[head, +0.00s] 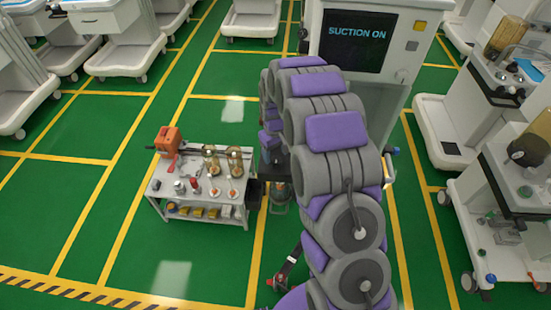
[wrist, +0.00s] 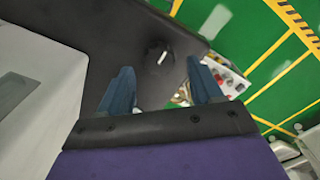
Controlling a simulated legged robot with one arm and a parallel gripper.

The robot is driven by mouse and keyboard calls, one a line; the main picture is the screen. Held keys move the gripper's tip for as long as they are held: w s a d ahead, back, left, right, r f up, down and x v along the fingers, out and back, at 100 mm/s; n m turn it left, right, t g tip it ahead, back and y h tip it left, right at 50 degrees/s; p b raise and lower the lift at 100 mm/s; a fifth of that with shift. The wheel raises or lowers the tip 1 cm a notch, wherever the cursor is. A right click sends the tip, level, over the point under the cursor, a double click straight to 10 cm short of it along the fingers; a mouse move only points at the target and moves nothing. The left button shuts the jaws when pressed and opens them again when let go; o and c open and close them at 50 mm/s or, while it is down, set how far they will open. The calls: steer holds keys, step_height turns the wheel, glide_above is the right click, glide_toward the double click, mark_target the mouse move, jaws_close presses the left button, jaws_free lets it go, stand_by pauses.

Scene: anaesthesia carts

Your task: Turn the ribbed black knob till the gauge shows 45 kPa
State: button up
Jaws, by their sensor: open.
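My gripper (wrist: 160,66) shows in the wrist view with its two blue-grey fingers apart and nothing gripped between them. Beyond the fingertips is a dark, smooth black surface with a small white mark (wrist: 165,56) on a dark rounded patch; I cannot tell whether this is the ribbed knob. In the head view, the cart (head: 398,75) with a screen (head: 357,40) reading "SUCTION ON" stands behind my arm. My arm covers much of the cart's front, and my gripper is not clear there. I cannot make out the gauge or its reading in either view.
A white trolley (head: 160,189) with an orange case (head: 168,140), jars and small parts stands to the left of my arm. More carts stand at the right (head: 505,170) and upper left. Green floor with yellow lines is free at the left and front.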

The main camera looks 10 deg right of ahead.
mark_target(276, 161)
steer(key=shift+f, duration=1.25)
steer(key=shift+c, duration=0.3)
steer(key=c, duration=1)
